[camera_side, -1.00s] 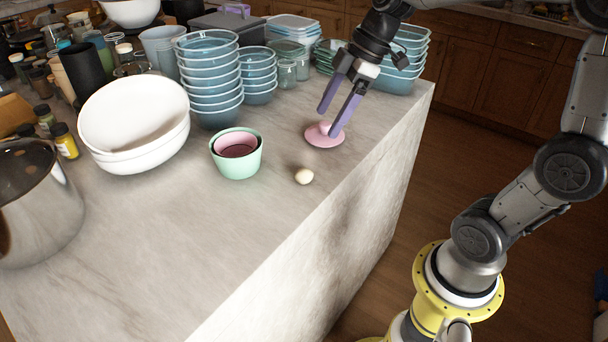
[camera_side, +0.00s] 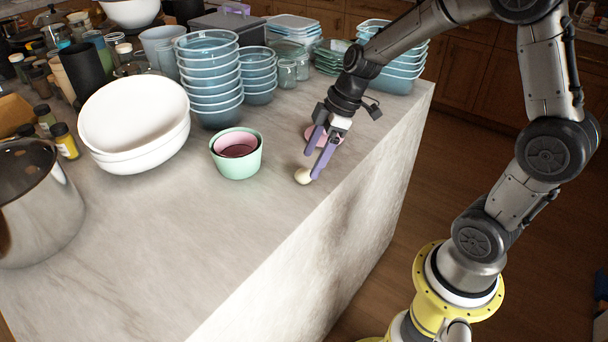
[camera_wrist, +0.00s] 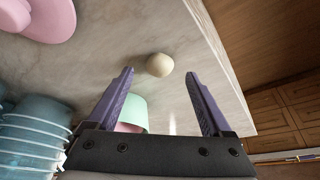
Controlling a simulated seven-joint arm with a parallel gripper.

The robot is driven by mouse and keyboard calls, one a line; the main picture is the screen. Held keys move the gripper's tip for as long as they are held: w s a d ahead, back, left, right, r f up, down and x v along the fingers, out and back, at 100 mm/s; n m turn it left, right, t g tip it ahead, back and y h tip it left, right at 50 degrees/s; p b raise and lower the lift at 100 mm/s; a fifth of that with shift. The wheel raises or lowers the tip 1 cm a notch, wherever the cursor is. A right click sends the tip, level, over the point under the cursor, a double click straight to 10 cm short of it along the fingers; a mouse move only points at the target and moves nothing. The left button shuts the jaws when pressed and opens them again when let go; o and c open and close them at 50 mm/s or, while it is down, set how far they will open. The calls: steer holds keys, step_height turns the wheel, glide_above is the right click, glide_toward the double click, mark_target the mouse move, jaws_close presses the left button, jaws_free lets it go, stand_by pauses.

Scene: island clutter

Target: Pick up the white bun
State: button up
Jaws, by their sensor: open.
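The white bun (camera_side: 302,176) is a small, pale round thing on the marble counter, near its right edge. My gripper (camera_side: 311,166) is at the bun in the side view, and one finger hides part of it. In the wrist view my gripper (camera_wrist: 160,76) is open, with its two purple fingers spread apart. The bun also shows in the wrist view (camera_wrist: 159,65), between the fingertips in the picture and a little beyond them. Nothing is held. Whether a finger touches the bun I cannot tell.
A pink lidded or saucer-like piece (camera_side: 312,132) lies just behind my gripper. A mint green bowl (camera_side: 236,166) with a pink bowl inside stands left of the bun. Stacked blue bowls (camera_side: 212,85) and white bowls (camera_side: 150,155) crowd the back left. The front counter is clear.

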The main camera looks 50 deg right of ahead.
mark_target(307, 170)
steer(key=shift+x, duration=1.75)
jaws_close()
